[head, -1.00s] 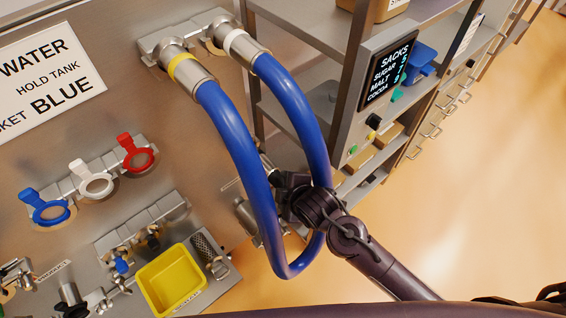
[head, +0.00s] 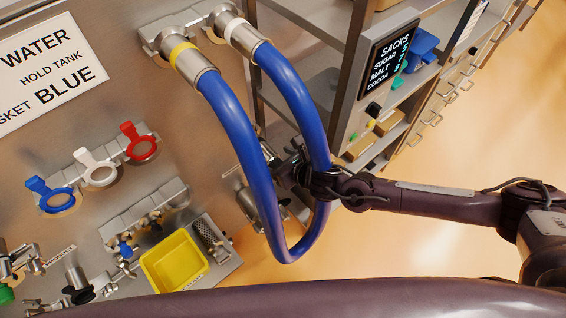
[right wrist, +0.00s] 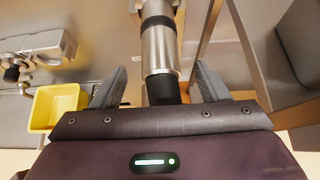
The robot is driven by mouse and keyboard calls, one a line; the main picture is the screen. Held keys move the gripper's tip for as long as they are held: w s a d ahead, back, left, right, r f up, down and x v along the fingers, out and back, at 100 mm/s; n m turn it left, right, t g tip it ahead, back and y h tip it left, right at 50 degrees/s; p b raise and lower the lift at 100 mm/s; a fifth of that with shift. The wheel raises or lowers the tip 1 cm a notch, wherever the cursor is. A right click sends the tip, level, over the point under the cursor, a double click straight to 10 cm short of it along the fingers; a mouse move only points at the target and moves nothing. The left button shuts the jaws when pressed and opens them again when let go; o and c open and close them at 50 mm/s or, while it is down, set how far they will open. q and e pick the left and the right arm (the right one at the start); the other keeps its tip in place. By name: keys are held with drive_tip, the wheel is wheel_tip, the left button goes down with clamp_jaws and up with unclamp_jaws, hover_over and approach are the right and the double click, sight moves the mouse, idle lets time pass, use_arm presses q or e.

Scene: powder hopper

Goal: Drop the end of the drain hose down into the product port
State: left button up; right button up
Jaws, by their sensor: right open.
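The blue hose (head: 236,125) hangs in a loop from two steel fittings on the panel. One end has a yellow ring (head: 181,54) and the other a white ring (head: 233,25); both are seated. My right gripper (head: 272,160) is partly hidden behind the loop. In the right wrist view it (right wrist: 158,90) is open, with a finger on each side of a steel cylinder with a black lower end (right wrist: 160,88); I cannot tell whether they touch. A small label (head: 61,260) at lower left is too blurred to read, so I cannot identify the product port. My left gripper is not in view.
Blue, white and red ring tags (head: 98,172) sit on a rack on the panel. A yellow bin (head: 174,262) stands on a steel shelf below. Steel shelving with a sacks display (head: 388,62) rises at the right. Open floor (head: 470,140) lies beyond.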

sight(265, 154)
drive_tip(key=b+x, duration=0.3)
drive_tip(key=x, duration=0.2)
drive_tip(key=shift+w+f+b, duration=0.1)
drive_tip(key=shift+f+b, duration=0.25)
drive_tip(key=shift+w+a+f+b, duration=0.3)
drive_tip(key=shift+w+a+b, duration=0.25)
drive_tip(key=shift+w+b, duration=0.2)
